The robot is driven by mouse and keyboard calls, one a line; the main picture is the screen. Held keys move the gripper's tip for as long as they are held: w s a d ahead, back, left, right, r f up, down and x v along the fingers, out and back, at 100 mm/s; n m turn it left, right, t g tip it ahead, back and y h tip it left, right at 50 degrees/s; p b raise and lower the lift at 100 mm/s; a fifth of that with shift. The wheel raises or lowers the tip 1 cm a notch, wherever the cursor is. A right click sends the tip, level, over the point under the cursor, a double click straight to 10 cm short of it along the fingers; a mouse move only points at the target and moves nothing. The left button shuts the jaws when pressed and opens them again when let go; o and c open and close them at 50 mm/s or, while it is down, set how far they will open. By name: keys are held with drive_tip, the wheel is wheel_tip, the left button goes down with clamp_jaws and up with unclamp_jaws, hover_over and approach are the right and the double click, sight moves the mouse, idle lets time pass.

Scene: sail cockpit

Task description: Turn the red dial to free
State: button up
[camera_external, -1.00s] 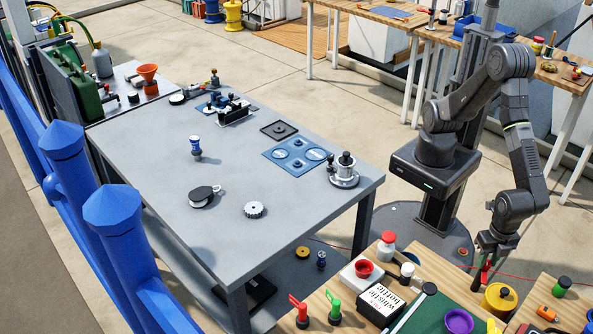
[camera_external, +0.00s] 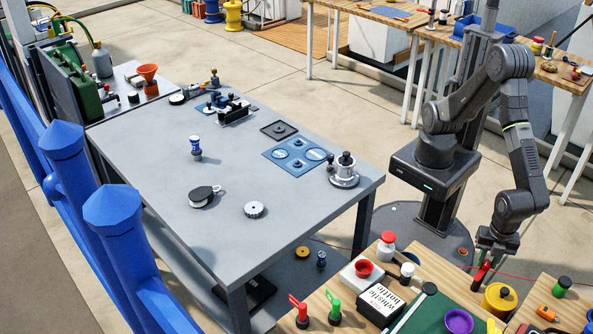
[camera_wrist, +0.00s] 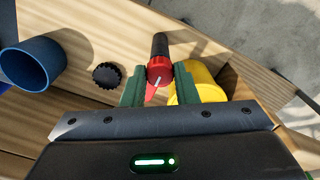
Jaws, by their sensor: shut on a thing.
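The red dial (camera_wrist: 160,68) shows between the two green fingers of my gripper (camera_wrist: 158,78) in the wrist view. It has a round red head with a pale-edged pointer, and a black cylindrical part extends beyond it. My gripper is shut on the dial. In the external view my gripper (camera_external: 485,264) hangs low over the wooden bench at the right, with the red dial (camera_external: 481,277) at its tips. The fingers partly hide the dial. No "free" mark can be read in either view.
A yellow container (camera_external: 498,298) stands close beside the dial. It also shows in the wrist view (camera_wrist: 205,78), against the right finger. A black knurled knob (camera_wrist: 106,75) and a blue cup (camera_wrist: 32,65) are to the left there. The grey table (camera_external: 235,250) is left of the bench.

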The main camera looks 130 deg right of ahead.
sight(487, 262)
drive_tip(key=shift+r, duration=0.1)
drive_tip(key=o, duration=1)
wheel_tip(487, 262, up, 14)
drive_tip(key=shift+f, duration=0.25)
wheel_tip(487, 262, down, 14)
drive_tip(key=shift+r, duration=0.15)
idle(0.5)
